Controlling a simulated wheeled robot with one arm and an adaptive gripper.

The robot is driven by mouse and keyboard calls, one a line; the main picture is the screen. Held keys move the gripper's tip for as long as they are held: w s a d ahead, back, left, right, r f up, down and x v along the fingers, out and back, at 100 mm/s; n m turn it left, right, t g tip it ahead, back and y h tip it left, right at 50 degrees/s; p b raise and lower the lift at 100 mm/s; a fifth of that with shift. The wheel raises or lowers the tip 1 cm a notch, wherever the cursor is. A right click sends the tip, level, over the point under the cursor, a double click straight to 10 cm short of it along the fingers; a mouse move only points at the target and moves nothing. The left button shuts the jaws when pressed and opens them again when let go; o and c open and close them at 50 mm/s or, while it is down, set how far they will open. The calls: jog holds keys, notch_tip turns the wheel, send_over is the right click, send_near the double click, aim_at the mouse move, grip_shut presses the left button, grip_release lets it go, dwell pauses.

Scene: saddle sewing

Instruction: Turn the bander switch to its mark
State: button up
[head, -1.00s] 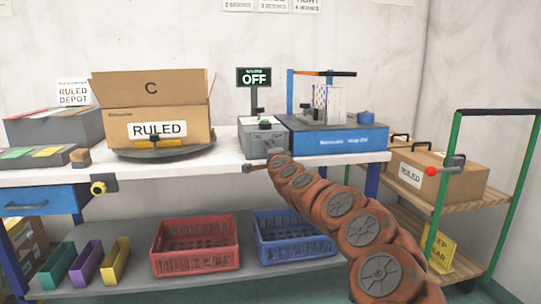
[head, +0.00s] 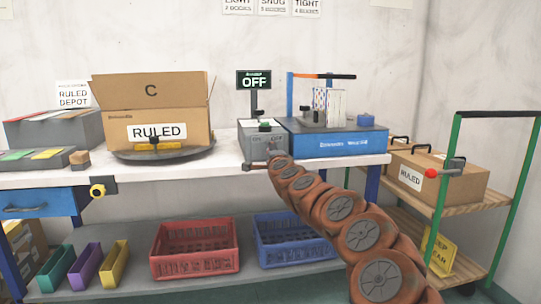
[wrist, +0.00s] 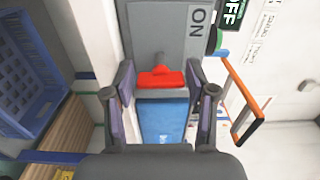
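The bander's grey switch box (head: 262,141) stands on the bench under a black sign (head: 254,79) reading OFF. In the wrist view the box face (wrist: 160,35) carries the word ON on its right side, turned sideways. The red switch handle (wrist: 160,78) lies crosswise in that view, with a short stem. My gripper (wrist: 160,90) is open, with one finger on each side of the handle; small gaps seem to show, and contact cannot be told. In the head view my gripper (head: 265,163) is at the box's front, small and partly hidden by my wrist.
The blue bander (head: 340,143) adjoins the box on the right, with an orange-and-black arch (head: 325,75). A RULED carton (head: 158,118) stands on a turntable to the left. Red (head: 195,247) and blue (head: 290,240) crates sit below. A cart (head: 480,190) stands right.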

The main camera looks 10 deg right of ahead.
jog(key=shift+o, duration=0.8)
jog(key=shift+s, duration=0.15)
jog(key=s, duration=1.1)
jog(key=shift+s, duration=0.4)
